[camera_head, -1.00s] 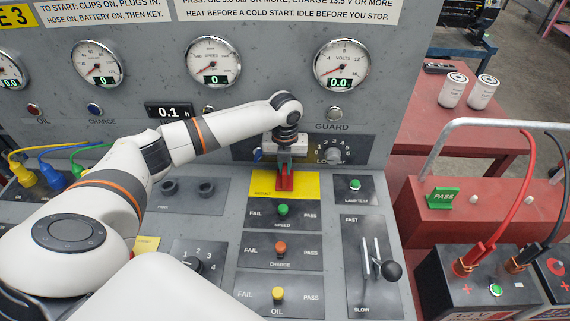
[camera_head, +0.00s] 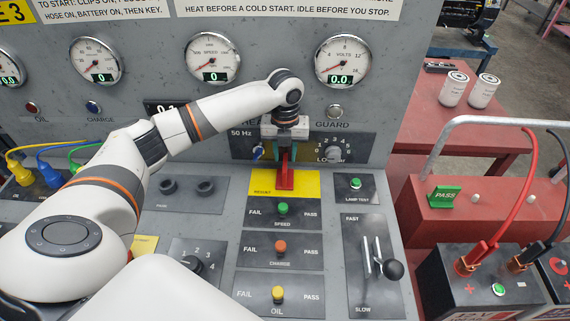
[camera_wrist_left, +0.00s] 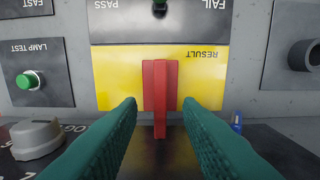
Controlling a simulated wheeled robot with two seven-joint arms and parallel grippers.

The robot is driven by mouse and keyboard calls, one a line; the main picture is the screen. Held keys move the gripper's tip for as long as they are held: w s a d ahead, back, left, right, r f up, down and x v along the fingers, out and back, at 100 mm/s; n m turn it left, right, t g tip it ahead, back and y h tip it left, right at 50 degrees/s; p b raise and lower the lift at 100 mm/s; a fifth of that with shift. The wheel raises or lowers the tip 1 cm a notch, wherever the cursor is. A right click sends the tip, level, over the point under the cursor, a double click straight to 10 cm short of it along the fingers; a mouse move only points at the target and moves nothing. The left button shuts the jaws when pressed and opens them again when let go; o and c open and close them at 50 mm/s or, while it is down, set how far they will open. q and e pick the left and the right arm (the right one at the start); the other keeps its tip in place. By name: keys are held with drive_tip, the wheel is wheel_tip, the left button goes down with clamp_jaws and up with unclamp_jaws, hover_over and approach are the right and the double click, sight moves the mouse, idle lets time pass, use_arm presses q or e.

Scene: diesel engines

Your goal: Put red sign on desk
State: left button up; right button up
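The red sign (camera_head: 285,178) stands on the yellow RESULT panel (camera_head: 309,184) of the grey test desk (camera_head: 225,222). In the left wrist view the red sign (camera_wrist_left: 160,82) shows as a broad part with a narrow upright part between my fingers. My left gripper (camera_head: 284,152) is above it, pointing down. In the wrist view its teal fingers (camera_wrist_left: 160,106) are spread, with a visible gap on each side of the sign. They hold nothing. My right gripper does not show.
A knob (camera_head: 334,153) and a small blue-tipped switch (camera_head: 258,152) are close beside the gripper. Buttons and a lever (camera_head: 391,270) are nearer on the desk. A green PASS sign (camera_head: 445,194) stands on the red unit (camera_head: 488,218) at right.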

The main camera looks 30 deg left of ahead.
sight(285, 162)
use_arm(q)
wheel_tip(285, 162, up, 8)
drive_tip(key=b, duration=0.1)
drive_tip(key=shift+f, duration=0.25)
